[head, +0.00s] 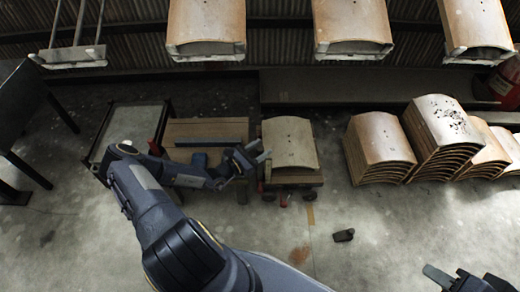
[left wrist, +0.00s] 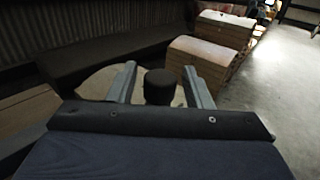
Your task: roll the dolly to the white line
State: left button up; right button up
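The dolly (head: 301,182) is a low wooden platform on dark wheels, carrying a curved tan panel (head: 290,142). My left gripper (head: 258,152) is at the dolly's left side. In the left wrist view, its two grey fingers (left wrist: 161,84) are spread on either side of a dark round post (left wrist: 160,88), with a gap at each side. Whether the post belongs to the dolly I cannot tell. My right gripper (head: 452,279) is at the bottom right, partly cut off, away from the dolly. I cannot make out a clear white line; a short yellowish strip (head: 311,216) lies in front of the dolly.
Stacks of curved panels (head: 378,148) stand right of the dolly. A wooden pallet-like thing (head: 207,131) and a grey-topped frame (head: 132,128) are at the left. Panels hang overhead (head: 352,22). A small black object (head: 344,235) lies on the otherwise open floor in front.

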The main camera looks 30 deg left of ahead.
pick_arm(q)
grip_shut()
jog(key=w+d+p, duration=0.3)
jog(key=d, duration=0.3)
jog(key=shift+w, duration=0.35)
jog(key=shift+o, duration=0.8)
grip_release()
jog(key=shift+s, duration=0.1)
jog(key=p+v, duration=0.2)
jog(key=v, duration=0.5)
jog(key=shift+s+a, duration=0.15)
jog(key=shift+s, duration=0.2)
